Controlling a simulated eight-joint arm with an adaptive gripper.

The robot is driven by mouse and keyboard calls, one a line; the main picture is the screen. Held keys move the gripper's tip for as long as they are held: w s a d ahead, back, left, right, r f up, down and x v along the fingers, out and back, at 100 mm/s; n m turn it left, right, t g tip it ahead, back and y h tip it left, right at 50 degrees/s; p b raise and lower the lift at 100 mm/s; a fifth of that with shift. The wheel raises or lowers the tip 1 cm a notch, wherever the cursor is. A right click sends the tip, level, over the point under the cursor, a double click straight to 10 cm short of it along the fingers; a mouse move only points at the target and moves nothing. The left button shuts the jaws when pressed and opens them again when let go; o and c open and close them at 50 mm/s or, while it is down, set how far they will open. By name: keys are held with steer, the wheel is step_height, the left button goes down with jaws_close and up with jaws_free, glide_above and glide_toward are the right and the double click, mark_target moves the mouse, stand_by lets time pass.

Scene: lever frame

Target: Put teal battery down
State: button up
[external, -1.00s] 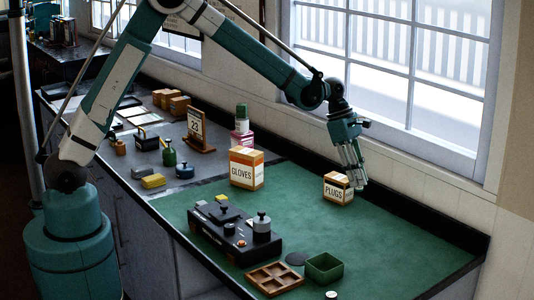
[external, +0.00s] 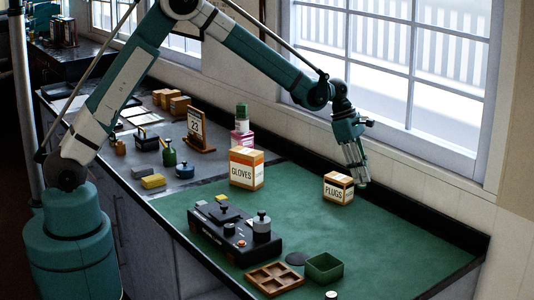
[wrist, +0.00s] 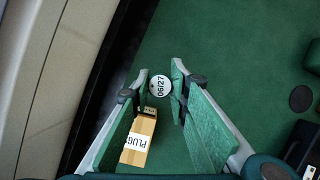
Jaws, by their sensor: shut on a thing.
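My gripper (external: 360,178) hangs at the back of the green mat, just right of and behind the PLUGS box (external: 338,188). In the wrist view, my gripper (wrist: 160,88) has its two fingers on either side of a round white end marked 06/27 (wrist: 160,86). This appears to be the teal battery seen end-on, held between the fingertips. Its teal side does not show, and I cannot tell whether its far end touches the mat. The PLUGS box also shows beside the left finger in the wrist view (wrist: 140,140).
A GLOVES box (external: 246,168) stands left of the PLUGS box. A black device with knobs (external: 235,232), a wooden divided tray (external: 275,278), a dark disc (external: 295,258) and a green tray (external: 324,268) are nearer the front. The mat's right side is clear.

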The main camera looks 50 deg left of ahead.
mark_target(362, 187)
steer(key=shift+f, duration=2.65)
steer(key=shift+f, duration=1.85)
steer(key=shift+f, duration=0.2)
steer(key=o, duration=0.9)
steer(key=shift+r+p, duration=0.25)
steer(key=shift+p, duration=0.05)
steer(key=shift+b+v, duration=0.3)
steer(key=shift+v, duration=5.65)
steer(key=shift+r, duration=0.1)
